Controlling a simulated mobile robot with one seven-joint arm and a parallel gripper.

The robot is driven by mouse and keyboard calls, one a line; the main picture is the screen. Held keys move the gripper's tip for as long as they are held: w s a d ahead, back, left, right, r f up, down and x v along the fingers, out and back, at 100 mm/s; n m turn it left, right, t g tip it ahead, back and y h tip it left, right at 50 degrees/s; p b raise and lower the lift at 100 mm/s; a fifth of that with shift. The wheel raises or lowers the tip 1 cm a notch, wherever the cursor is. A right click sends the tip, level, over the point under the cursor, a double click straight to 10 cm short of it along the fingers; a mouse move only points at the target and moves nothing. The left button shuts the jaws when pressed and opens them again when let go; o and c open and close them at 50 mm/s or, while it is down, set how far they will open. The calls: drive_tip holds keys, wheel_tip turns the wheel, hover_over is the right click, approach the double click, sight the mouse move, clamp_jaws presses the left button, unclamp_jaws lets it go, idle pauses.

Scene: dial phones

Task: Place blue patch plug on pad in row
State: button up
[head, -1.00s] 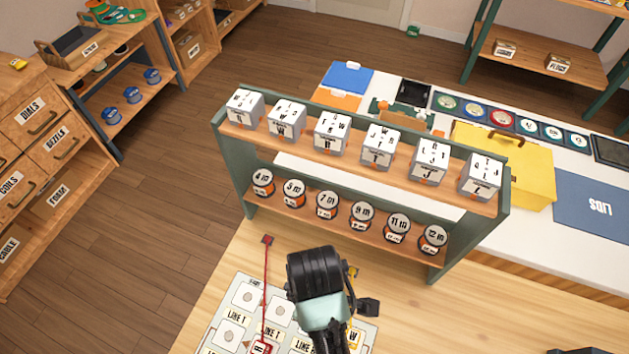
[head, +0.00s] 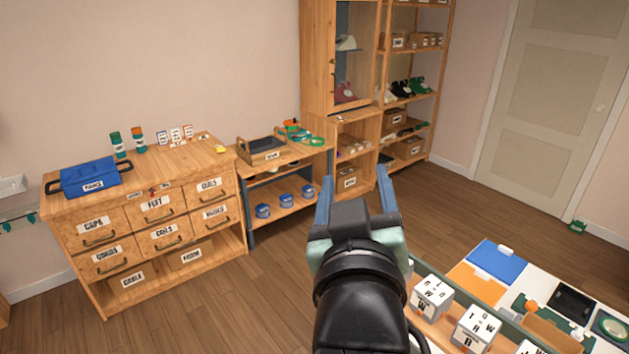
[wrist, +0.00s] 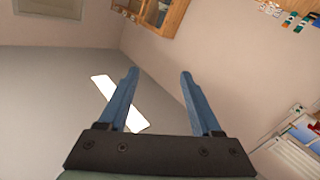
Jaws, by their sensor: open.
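My gripper (head: 355,185) is raised, with its two blue fingers apart and nothing between them. It also shows open and empty in the wrist view (wrist: 159,73), against the walls and ceiling. I cannot make out a blue patch plug in either view. The board of pads is out of view now.
A wooden drawer unit (head: 150,225) stands at left with a blue toolbox (head: 92,178) on top. A low shelf (head: 285,172) holds small blue items (head: 285,201). Labelled white boxes (head: 432,294) and a white worktop (head: 520,285) are at lower right. The wooden floor (head: 225,305) between is clear.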

drive_tip(key=s+a+r+t, duration=0.1)
drive_tip(key=s+r+t, duration=0.2)
drive_tip(key=r, duration=0.4)
drive_tip(key=s+a+r+m+t+y, duration=0.1)
drive_tip(key=s+a+r+t, duration=0.1)
drive_tip(key=s+r, duration=0.3)
drive_tip(key=s+a+r+m+t, duration=0.1)
drive_tip(key=s+r+t, duration=0.3)
drive_tip(key=r, duration=0.7)
drive_tip(key=shift+a+r+y, duration=0.15)
drive_tip(key=shift+a+y, duration=0.15)
drive_tip(key=shift+a, duration=0.05)
